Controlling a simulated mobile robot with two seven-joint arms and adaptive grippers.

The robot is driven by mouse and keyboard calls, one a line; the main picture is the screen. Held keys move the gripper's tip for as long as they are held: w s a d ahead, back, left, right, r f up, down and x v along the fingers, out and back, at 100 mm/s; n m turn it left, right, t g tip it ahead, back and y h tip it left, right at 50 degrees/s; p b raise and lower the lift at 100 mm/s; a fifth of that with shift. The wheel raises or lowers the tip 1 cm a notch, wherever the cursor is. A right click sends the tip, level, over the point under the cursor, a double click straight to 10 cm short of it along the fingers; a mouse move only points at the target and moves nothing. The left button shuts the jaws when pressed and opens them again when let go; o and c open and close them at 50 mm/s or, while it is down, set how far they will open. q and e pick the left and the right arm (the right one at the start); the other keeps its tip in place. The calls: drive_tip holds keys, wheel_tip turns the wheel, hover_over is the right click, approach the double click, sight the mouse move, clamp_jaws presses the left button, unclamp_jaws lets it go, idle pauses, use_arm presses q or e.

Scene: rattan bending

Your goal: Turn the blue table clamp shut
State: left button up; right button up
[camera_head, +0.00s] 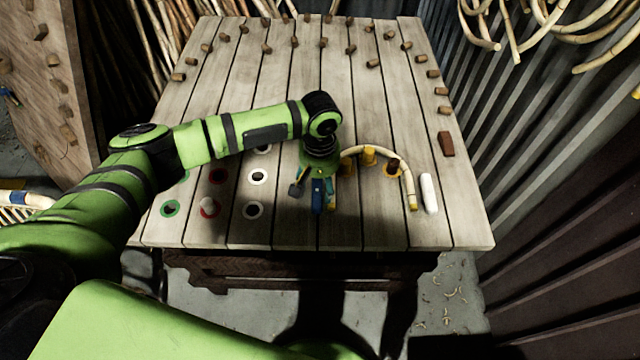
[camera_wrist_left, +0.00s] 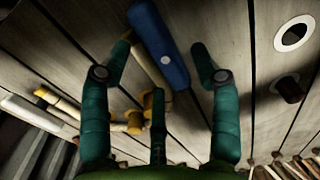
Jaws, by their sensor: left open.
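The blue table clamp (camera_head: 317,198) is on the plank table, partly hidden under my left gripper in the head view. In the left wrist view the clamp (camera_wrist_left: 160,45) is a long blue bar with a pale round spot. My left gripper (camera_head: 313,189) points down over it. In the wrist view the open fingers (camera_wrist_left: 165,52) stand on either side of the bar's near end, with a third finger below it. I see no finger clearly touching the clamp; small gaps show. My right gripper is not in view.
A bent rattan piece (camera_head: 408,183) curves around yellow pegs (camera_head: 369,156) just right of the gripper. A white cylinder (camera_head: 429,193) lies farther right. Coloured ringed holes (camera_head: 255,209) are at left. Wooden pegs (camera_head: 447,143) line the table's right and far parts.

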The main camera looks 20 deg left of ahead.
use_arm(q)
drive_tip(key=shift+f, duration=0.9)
drive_tip(key=c, duration=1.2)
drive_tip(key=shift+o, duration=0.2)
